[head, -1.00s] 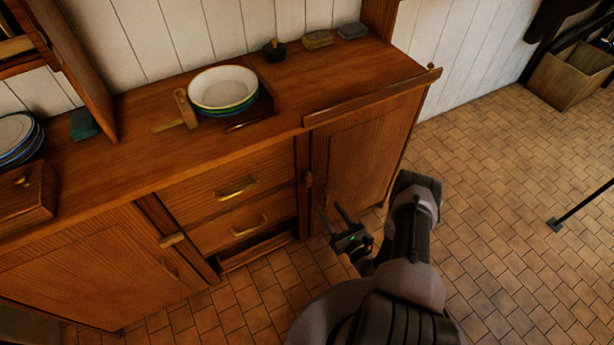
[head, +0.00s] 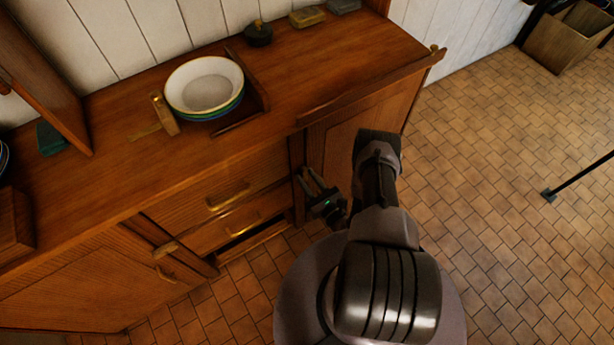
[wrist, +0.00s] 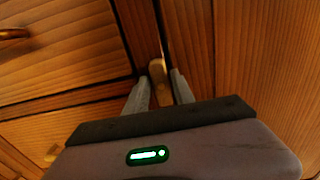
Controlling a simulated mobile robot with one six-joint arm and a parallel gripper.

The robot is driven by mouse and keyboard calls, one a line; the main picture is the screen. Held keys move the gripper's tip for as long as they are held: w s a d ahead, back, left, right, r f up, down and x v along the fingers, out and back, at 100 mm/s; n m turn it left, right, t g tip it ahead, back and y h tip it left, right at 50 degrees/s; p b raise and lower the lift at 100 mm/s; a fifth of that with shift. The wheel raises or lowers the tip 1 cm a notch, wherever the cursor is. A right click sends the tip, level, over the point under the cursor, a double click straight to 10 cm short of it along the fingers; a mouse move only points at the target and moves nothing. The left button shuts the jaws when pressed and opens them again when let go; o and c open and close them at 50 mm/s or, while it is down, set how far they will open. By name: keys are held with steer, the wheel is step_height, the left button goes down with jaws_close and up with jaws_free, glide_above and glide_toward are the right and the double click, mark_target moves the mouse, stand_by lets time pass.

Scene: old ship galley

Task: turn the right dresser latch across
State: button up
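The right dresser latch (wrist: 157,70) is a small wooden turn-piece on the post beside the right cupboard door (head: 345,125). In the wrist view it stands roughly upright, along the post. My gripper (wrist: 160,88) is open, with one finger on each side of the latch's near end. I cannot tell whether either finger touches it. In the head view my gripper (head: 308,178) is low at the dresser front, and its fingers make the latch hard to make out. The right door looks shut.
The left latch (head: 165,248) lies across by the left door. Drawers with brass handles (head: 228,195) are left of my gripper. Stacked bowls (head: 204,88) stand on the dresser top (head: 120,175).

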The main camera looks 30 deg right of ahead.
jaws_close()
steer(key=m+b, duration=0.1)
steer(key=m, duration=0.3)
steer(key=shift+d+f, duration=0.1)
steer(key=shift+d, duration=0.05)
steer(key=m+b, duration=0.2)
steer(key=m, duration=0.1)
steer(key=shift+w+d+m, duration=0.1)
steer(key=shift+d+m, duration=0.05)
steer(key=shift+m, duration=0.15)
steer(key=m+b, duration=0.1)
steer(key=m, duration=0.1)
steer(key=m+b, duration=0.1)
steer(key=m, duration=0.2)
steer(key=shift+d+f, duration=0.1)
steer(key=shift+f, duration=0.1)
steer(key=m+b, duration=0.2)
steer(key=m, duration=0.3)
steer(key=shift+m, duration=0.3)
